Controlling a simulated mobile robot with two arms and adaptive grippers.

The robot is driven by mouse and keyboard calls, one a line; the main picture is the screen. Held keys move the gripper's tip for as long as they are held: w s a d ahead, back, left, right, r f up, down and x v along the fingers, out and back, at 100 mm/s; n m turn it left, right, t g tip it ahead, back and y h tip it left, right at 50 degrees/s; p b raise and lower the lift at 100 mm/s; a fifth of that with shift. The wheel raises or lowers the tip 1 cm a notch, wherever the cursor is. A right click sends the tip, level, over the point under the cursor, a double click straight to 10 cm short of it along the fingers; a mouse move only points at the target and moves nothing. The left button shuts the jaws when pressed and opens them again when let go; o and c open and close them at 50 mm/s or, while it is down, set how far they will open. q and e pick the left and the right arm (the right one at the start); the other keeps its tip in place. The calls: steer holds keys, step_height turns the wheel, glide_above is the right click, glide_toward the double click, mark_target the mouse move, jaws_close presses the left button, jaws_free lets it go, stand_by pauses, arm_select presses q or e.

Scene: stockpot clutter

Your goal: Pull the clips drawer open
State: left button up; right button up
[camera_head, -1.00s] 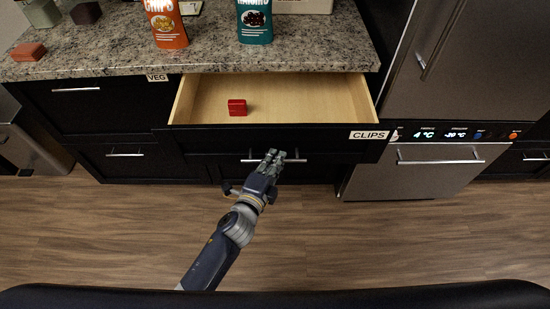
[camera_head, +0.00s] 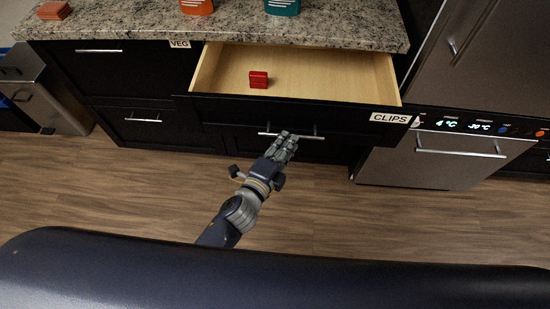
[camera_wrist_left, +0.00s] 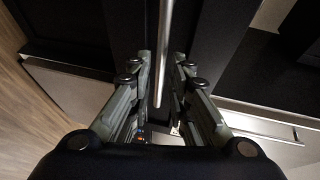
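The clips drawer (camera_head: 225,102), black-fronted with a "CLIPS" label and a pale wood inside, stands pulled out below the counter. Its bar handle (camera_head: 310,137) runs across the front. My left gripper (camera_head: 288,136) is at the handle, near its middle. In the left wrist view, the bar (camera_wrist_left: 164,45) runs between the two fingers of the left gripper (camera_wrist_left: 161,60). The fingers stand apart, with a visible gap on each side of the bar. A small red block (camera_head: 258,79) lies in the drawer. My right gripper is not in view.
A granite counter (camera_head: 330,32) above holds an orange package (camera_head: 197,6), a teal package (camera_head: 282,7) and a reddish block (camera_head: 54,10). The veg drawer (camera_head: 120,70) at left is shut. A steel appliance (camera_head: 430,160) stands at right. Wood floor (camera_head: 120,190) in front is clear.

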arm_select(q)
steer(key=v, duration=0.8)
stand_by(0.4)
steer(key=s+a+f+n+g+y, duration=0.1)
steer(key=s+a+f+n+g, duration=0.2)
steer(key=f, duration=0.7)
steer(key=s+a+f+n+g+y, duration=0.2)
steer(key=s+a+f+n, duration=0.2)
steer(key=f, duration=0.6)
steer(key=s+a+f+n+g+y, duration=0.1)
steer(key=s+a+f+n+g, duration=0.2)
steer(key=f, duration=0.7)
steer(key=s+a+f+n+g, duration=0.2)
steer(key=s+f, duration=0.3)
steer(key=s, duration=0.3)
steer(key=s+a+f+n+g+y, duration=0.1)
steer(key=s+a+f+n, duration=0.3)
steer(key=s, duration=0.4)
steer(key=s+a+f+n+g+y, duration=0.1)
steer(key=s+a+f+n+g, duration=0.1)
steer(key=s+f, duration=0.4)
steer(key=shift+s+a+n+g, duration=0.4)
steer(key=shift+s+a+n, duration=0.3)
steer(key=shift+s, duration=0.3)
